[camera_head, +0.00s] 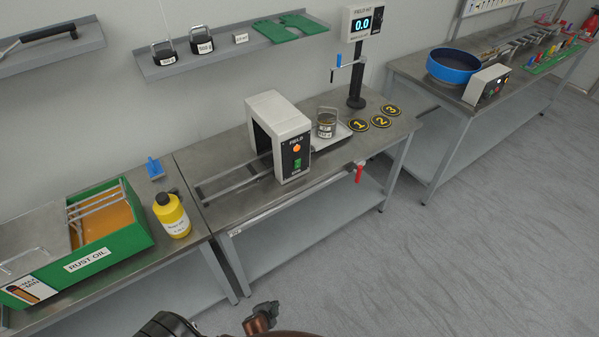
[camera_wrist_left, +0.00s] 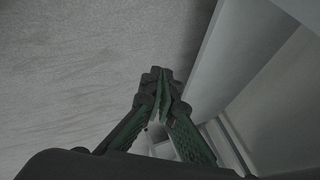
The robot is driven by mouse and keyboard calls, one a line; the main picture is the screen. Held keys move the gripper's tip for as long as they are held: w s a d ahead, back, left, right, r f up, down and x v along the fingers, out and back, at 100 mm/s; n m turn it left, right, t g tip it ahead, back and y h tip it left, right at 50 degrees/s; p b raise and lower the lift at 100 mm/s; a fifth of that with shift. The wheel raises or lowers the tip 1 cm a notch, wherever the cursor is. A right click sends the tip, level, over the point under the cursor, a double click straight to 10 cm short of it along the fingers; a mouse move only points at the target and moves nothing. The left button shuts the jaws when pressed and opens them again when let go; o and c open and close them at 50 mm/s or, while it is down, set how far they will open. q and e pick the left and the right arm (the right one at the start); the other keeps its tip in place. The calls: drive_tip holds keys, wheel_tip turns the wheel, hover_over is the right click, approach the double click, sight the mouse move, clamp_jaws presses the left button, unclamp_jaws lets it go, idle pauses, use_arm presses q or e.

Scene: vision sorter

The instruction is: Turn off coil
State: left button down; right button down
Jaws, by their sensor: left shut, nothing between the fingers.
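The coil (camera_head: 280,134) is a white arch-shaped housing marked FIELD on the middle bench in the head view. Its front panel has a glowing orange lamp (camera_head: 297,148) and a green switch (camera_head: 298,164) below it. A readout (camera_head: 363,21) marked FIELD on a post behind shows 0.0. My left gripper (camera_wrist_left: 162,80) shows in the left wrist view, its green fingers closed together and empty. It is over grey floor beside a pale bench leg or panel, apart from the coil. The coil is not visible in the wrist view. My right gripper is not in view.
A metal canister (camera_head: 326,124) stands on a tray right of the coil, near numbered discs (camera_head: 381,122). Rails (camera_head: 235,182) run left from the coil. A yellow bottle (camera_head: 172,215) and green rust oil tank (camera_head: 125,238) stand on the left bench. The floor in front is clear.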

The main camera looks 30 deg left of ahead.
use_arm(q)
drive_tip(key=w+a+r+m+t+y, duration=0.1)
drive_tip(key=w+r+m+t+y, duration=0.2)
drive_tip(key=w+r, duration=1.25)
drive_tip(key=w+r+m+t+y+b, duration=0.1)
drive_tip(key=w+r+m+t, duration=0.1)
drive_tip(key=r, duration=1.5)
drive_tip(key=w+a+r+m+t+y+b, duration=0.1)
drive_tip(key=w+r+t, duration=0.3)
drive_tip(key=r, duration=1.3)
drive_tip(key=shift+w+r+m+t+y, duration=0.3)
drive_tip(key=shift+m+t, duration=0.2)
drive_tip(key=shift+t, duration=0.4)
drive_tip(key=shift+a, duration=0.1)
